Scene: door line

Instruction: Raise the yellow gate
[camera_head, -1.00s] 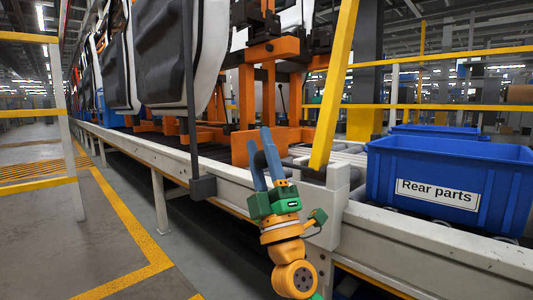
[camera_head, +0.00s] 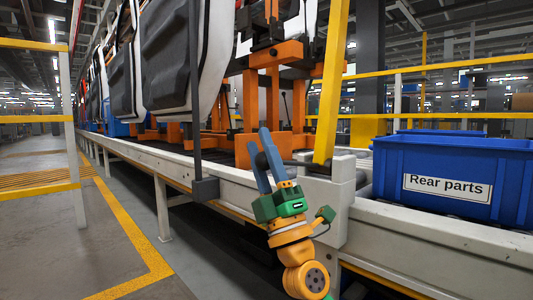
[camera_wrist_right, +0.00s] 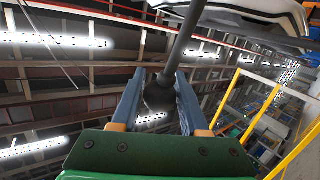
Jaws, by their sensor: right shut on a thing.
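The yellow gate (camera_head: 332,80) is a long yellow bar standing nearly upright, tilted slightly right at the top. Its lower end meets a white post (camera_head: 327,200) on the conveyor's edge. A dark handle rod (camera_head: 302,163) reaches left from near the bar's foot. My right gripper (camera_head: 266,140), with blue fingers and a green body, is at the left end of this rod. In the right wrist view, the rod (camera_wrist_right: 182,50) and its rounded dark end lie between the fingers (camera_wrist_right: 160,85), and the gripper is shut on it. My left gripper is not in view.
A blue bin labelled "Rear parts" (camera_head: 450,200) stands right of the post. Dark door panels (camera_head: 182,60) hang over the conveyor (camera_head: 135,160) at left. Orange frames (camera_head: 262,150) stand behind the gate. The grey floor (camera_head: 60,245) at left is free.

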